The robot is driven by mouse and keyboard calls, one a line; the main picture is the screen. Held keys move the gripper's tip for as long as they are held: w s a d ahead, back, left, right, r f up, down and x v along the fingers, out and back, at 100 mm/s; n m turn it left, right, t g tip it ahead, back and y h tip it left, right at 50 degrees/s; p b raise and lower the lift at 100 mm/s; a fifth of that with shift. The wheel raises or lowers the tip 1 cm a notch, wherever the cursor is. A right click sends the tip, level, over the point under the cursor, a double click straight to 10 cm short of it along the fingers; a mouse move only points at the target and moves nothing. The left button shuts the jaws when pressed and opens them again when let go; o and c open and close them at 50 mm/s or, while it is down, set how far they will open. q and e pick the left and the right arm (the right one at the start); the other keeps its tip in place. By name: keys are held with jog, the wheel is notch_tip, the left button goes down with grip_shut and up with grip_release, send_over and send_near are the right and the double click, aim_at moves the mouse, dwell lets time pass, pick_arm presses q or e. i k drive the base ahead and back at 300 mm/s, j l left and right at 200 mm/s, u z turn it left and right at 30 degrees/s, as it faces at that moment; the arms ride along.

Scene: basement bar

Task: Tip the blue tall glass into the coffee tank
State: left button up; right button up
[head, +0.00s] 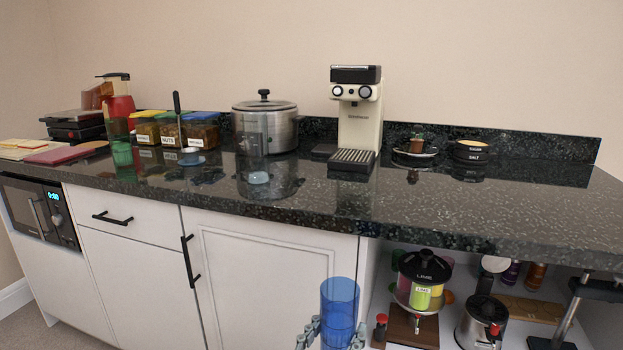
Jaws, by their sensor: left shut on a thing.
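The blue tall glass (340,297) is see-through and stands upright at the bottom centre of the head view, in front of the cabinet and below the counter top. My left gripper (336,335) is shut on its lower part, with a finger on each side. I cannot make out any contents in the glass. The cream coffee machine (347,125) stands on the counter against the wall, up and beyond the glass. Its dark top (356,74) shows, but I cannot see into the tank. My right gripper is not in view.
The dark counter (470,205) has free room at its front right. A steel cooker (265,125), a clear glass (251,158) and lidded jars (200,130) stand left of the machine. A saucer (415,152) and a salt bowl (474,150) stand right. An open shelf below holds several items.

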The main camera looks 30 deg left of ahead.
aim_at(255, 123)
jog(key=j+z, duration=0.1)
jog(key=z, duration=0.25)
jog(key=j+z, duration=0.1)
jog(key=z, duration=0.25)
jog(key=k+j, duration=0.1)
jog(key=j, duration=0.55)
